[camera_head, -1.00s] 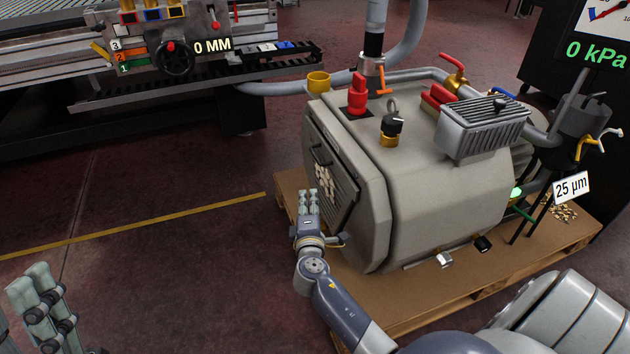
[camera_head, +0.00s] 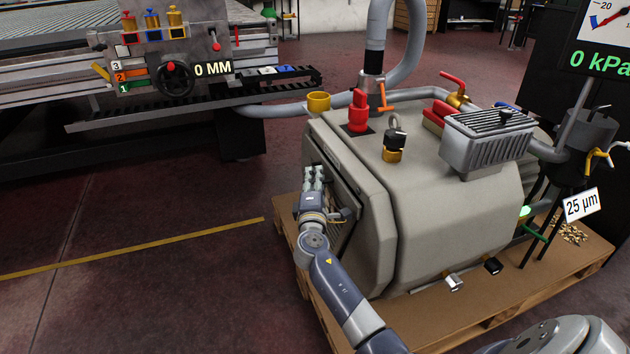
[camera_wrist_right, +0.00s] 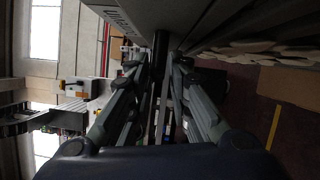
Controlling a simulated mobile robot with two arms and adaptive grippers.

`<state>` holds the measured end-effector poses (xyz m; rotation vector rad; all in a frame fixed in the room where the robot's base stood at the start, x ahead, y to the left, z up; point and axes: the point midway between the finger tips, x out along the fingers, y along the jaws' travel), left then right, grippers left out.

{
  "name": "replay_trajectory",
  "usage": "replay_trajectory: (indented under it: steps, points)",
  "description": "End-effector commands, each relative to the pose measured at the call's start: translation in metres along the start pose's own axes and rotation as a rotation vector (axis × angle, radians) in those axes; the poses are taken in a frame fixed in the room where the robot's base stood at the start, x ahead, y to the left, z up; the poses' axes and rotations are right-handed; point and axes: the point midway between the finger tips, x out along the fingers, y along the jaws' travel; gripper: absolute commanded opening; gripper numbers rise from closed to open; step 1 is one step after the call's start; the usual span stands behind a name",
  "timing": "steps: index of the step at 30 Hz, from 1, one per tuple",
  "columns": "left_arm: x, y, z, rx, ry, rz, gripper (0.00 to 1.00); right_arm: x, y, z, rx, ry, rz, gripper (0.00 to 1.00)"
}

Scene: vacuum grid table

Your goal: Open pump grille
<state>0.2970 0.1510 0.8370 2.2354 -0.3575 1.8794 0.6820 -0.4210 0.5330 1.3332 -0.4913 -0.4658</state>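The pump (camera_head: 440,200) is a large beige housing on a wooden pallet. Its grille (camera_head: 347,192) is the slatted panel on the left face, which looks closed. My right gripper (camera_head: 314,176) is in front of the grille's upper part and hides the grille handle in the head view. In the right wrist view, the two fingers of my right gripper (camera_wrist_right: 158,70) stand on either side of a dark upright bar (camera_wrist_right: 160,85), which looks like the handle. Small gaps seem to remain beside the bar. My left gripper is out of view.
The pallet (camera_head: 480,300) sticks out below the pump. A yellow cup (camera_head: 318,102), red valve (camera_head: 358,112) and finned box (camera_head: 487,140) are on or near the pump top. The vacuum table (camera_head: 60,70) stands at the back left. The floor left of the grille is free.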

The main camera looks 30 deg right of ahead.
Motion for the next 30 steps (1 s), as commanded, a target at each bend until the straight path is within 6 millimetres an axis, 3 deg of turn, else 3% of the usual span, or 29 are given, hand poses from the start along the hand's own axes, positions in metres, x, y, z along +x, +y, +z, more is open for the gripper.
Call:
replay_trajectory:
  steps: [11,15,27,30]
  points:
    - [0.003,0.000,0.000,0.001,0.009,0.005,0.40,0.009,0.000,0.001,0.000,0.000,0.000,0.18]
    - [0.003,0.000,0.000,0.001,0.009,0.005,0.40,0.009,0.000,0.000,0.000,0.000,0.000,0.00]
    - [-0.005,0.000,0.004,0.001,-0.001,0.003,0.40,0.005,-0.003,-0.007,-0.028,0.001,0.011,0.00]
    - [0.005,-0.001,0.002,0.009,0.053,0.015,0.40,0.002,-0.006,-0.015,-0.061,0.001,0.025,0.00]
